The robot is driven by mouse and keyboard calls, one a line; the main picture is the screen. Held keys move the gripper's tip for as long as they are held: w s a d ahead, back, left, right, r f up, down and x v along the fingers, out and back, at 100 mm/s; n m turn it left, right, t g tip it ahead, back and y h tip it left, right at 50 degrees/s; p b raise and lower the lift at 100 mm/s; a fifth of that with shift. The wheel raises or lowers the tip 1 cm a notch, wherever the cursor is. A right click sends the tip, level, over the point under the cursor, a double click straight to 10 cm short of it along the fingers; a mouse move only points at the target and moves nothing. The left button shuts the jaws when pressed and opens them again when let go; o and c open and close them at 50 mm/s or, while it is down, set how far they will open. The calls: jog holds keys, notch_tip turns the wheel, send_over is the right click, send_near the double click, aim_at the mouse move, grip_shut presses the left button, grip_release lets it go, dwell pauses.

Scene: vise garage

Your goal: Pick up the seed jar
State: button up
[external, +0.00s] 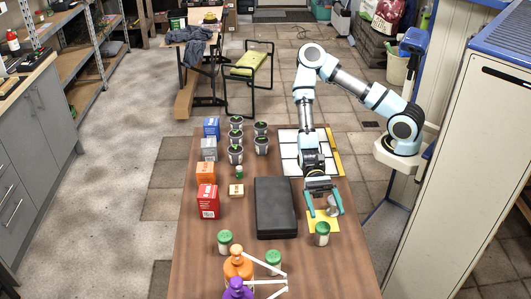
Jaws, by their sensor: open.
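Several clear jars with green lids stand on the brown table; I cannot tell which one is the seed jar. One jar (322,234) stands at the front edge of a yellow sheet, just in front of my gripper. Two more, a left jar (225,242) and a middle jar (273,262), stand nearer the front. A smaller green-topped one (239,172) stands farther back. My gripper (325,213) points down over the yellow sheet with its fingers spread. A small greyish thing (332,210) shows between the fingers; I cannot tell whether they touch it.
A black case (275,207) lies left of my gripper. An orange bottle (237,266) and a purple bottle (237,290) with long white nozzles stand at the front. Several boxes, including a red box (208,202), line the left edge. Dark cups (235,138) stand farther back.

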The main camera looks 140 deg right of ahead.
aim_at(325, 234)
notch_tip(325, 234, down, 2)
jog(key=shift+f, duration=0.15)
notch_tip(325, 234, down, 6)
jog(key=shift+a+f+p, duration=0.1)
jog(key=shift+p, duration=0.35)
jog(key=shift+w+a+f+p, duration=0.35)
jog(key=shift+w+a, duration=0.25)
jog(key=shift+a, duration=0.1)
jog(key=shift+w+a, duration=0.35)
jog(key=shift+a, duration=0.05)
jog(key=shift+c, duration=0.4)
grip_shut()
